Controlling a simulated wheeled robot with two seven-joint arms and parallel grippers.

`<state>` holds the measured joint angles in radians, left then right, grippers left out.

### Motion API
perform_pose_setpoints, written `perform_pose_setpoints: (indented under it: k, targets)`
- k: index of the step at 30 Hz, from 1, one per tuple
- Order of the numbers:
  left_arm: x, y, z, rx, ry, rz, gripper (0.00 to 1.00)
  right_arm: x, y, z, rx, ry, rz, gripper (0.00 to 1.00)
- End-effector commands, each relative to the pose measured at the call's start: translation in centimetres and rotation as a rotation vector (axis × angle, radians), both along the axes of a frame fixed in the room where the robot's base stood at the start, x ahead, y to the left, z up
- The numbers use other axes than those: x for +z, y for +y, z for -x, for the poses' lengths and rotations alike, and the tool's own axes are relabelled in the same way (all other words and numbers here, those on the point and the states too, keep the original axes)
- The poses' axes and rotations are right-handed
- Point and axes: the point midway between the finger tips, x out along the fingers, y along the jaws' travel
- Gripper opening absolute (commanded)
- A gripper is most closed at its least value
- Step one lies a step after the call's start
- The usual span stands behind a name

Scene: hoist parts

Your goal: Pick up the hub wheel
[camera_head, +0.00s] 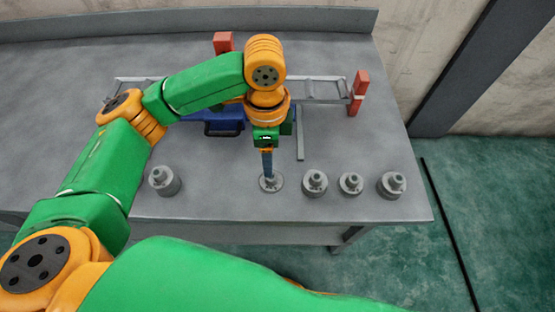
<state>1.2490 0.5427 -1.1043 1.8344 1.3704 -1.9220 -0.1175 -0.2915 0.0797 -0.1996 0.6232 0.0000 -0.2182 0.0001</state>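Several grey round metal parts stand along the front of the table, and I cannot tell by name which is the hub wheel. A flat, disc-like one (271,184) is directly below my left gripper (268,176). The others are a part at the left (165,182) and three at the right: one (315,184), a smaller one (351,184) and one at the far right (392,186). My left gripper points straight down, its fingertips at or just above the disc's centre. Its fingers overlap in this view, so opening and contact are unclear. My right gripper is not in view.
The grey table (390,130) has a raised back edge. Behind my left arm lie a grey ladder-like frame (325,91), red blocks (360,84) and (223,42), a blue object (222,124) and a thin grey bar (300,135). The table's front edge is close to the round parts.

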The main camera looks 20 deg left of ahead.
Motion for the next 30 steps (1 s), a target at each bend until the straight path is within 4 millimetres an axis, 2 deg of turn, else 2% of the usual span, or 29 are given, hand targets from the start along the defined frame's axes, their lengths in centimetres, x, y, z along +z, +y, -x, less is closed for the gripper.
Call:
perform_pose_setpoints:
  k: [9, 16, 17, 21, 24, 30]
  targets:
    - [-5.5, -0.7, 0.2, -0.002, 0.001, 0.0, 0.67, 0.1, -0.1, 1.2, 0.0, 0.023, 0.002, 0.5]
    - [-5.9, -0.7, 0.1, -0.002, -0.002, 0.001, 0.67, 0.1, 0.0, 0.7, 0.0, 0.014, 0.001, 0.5]
    - [-5.9, -0.7, 0.1, -0.002, -0.002, 0.001, 0.61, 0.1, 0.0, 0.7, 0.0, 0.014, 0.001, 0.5]
    - [-5.9, -0.7, 0.1, -0.003, -0.002, 0.001, 0.24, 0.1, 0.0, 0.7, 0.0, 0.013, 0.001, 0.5]
    - [-5.9, -0.7, 0.1, -0.003, -0.002, 0.001, 0.0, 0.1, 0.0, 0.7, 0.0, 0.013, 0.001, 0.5]
    - [-5.8, -0.7, 0.1, -0.003, -0.003, 0.001, 0.0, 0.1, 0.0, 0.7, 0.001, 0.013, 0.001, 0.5]
